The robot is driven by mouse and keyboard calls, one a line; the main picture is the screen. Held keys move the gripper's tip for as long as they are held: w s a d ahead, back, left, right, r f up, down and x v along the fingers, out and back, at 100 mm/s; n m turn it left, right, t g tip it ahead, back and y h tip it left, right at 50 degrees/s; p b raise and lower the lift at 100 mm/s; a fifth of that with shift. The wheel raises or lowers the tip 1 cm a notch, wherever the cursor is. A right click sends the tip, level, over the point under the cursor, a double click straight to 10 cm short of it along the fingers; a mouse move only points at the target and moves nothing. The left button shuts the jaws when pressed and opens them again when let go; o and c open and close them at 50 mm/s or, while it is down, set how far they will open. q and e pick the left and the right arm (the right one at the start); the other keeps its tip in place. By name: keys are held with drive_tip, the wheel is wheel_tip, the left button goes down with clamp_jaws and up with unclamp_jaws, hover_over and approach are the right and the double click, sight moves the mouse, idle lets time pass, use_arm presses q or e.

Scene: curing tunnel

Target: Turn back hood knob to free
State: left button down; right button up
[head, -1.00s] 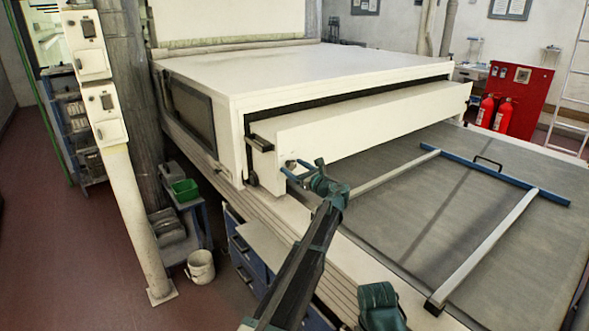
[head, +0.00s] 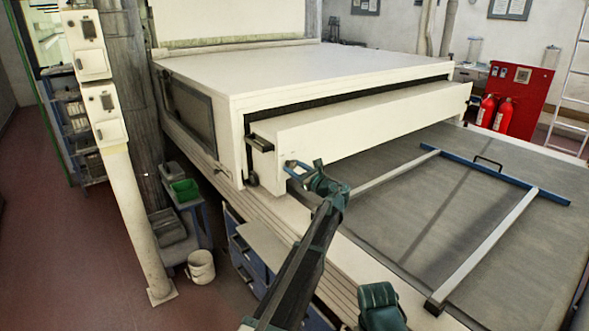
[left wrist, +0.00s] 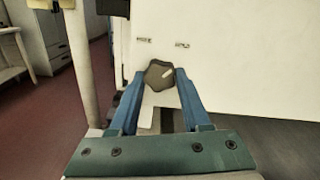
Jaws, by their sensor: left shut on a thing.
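The hood knob (left wrist: 159,75) is a dark, many-sided knob on the pale hood front. A short light mark on its face slants toward the upper right in the left wrist view. My left gripper (head: 291,167) is at the near left end of the hood's front panel (head: 365,122). Its two blue fingers are shut on the knob, one on each side. In the head view the fingers largely hide the knob. Two small dark markings (left wrist: 182,44) sit above the knob; I cannot read them. My right gripper's fingers do not show.
The white tunnel housing (head: 290,75) stands behind the panel. A grey belt (head: 430,220) with a blue-and-silver frame (head: 490,177) lies to the right. A pale post (head: 135,215) with switch boxes stands left. A white bucket (head: 201,267) is on the floor.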

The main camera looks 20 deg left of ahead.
use_arm(q)
drive_tip(key=n, duration=0.8)
drive_tip(key=shift+d+n, duration=0.1)
drive_tip(key=shift+n, duration=0.3)
drive_tip(key=n, duration=0.4)
drive_tip(key=shift+r, duration=0.1)
drive_tip(key=shift+n, duration=2.1)
drive_tip(key=shift+c, duration=1.8)
unclamp_jaws()
drive_tip(key=shift+w, duration=0.1)
drive_tip(key=v, duration=1.4)
